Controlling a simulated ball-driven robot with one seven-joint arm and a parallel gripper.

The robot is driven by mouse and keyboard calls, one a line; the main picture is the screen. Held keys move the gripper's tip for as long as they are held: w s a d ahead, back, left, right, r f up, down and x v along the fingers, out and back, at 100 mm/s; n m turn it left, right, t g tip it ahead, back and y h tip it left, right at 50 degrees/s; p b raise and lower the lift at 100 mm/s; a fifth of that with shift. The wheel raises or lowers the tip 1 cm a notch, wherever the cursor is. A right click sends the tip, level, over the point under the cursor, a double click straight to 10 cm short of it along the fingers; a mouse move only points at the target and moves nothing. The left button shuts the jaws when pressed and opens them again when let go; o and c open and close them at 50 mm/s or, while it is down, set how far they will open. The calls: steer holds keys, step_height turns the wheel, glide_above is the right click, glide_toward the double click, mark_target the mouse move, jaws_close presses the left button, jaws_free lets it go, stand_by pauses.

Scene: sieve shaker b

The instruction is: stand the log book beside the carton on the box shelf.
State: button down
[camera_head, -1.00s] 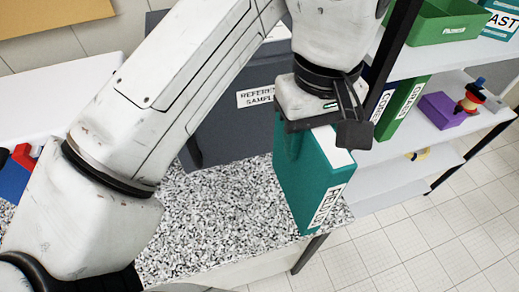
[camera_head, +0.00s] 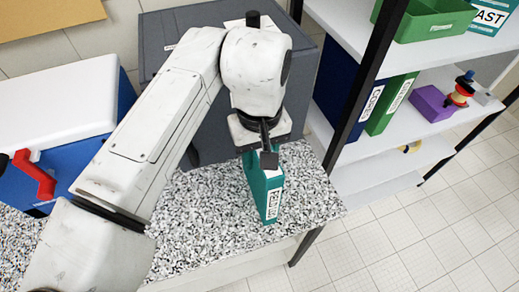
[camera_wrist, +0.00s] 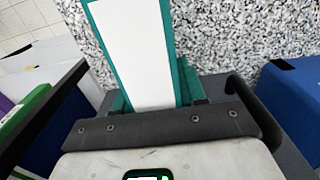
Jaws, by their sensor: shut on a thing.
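A teal book (camera_head: 264,190) with a white spine label hangs upright in my gripper (camera_head: 264,150), over or on the speckled counter near its front edge. I take it as the log book; I cannot tell if its bottom touches the counter. In the wrist view my gripper (camera_wrist: 158,112) is shut on the book (camera_wrist: 185,75), whose white page side faces the camera. The box shelf (camera_head: 345,165) stands at the right. On it a purple block (camera_head: 432,104) sits beside a small red and yellow item. I cannot tell which thing is the carton.
A blue binder (camera_head: 345,90) and a green binder (camera_head: 392,104) stand on the shelf behind a black post (camera_head: 375,60). A green bin (camera_head: 430,20) is above. A grey case (camera_head: 180,70) is behind my arm, a blue box with white lid (camera_head: 60,100) at left.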

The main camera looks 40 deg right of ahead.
steer(key=shift+f, duration=0.2)
steer(key=c, duration=0.6)
jaws_free()
steer(key=shift+c, duration=0.2)
steer(key=shift+r, duration=0.1)
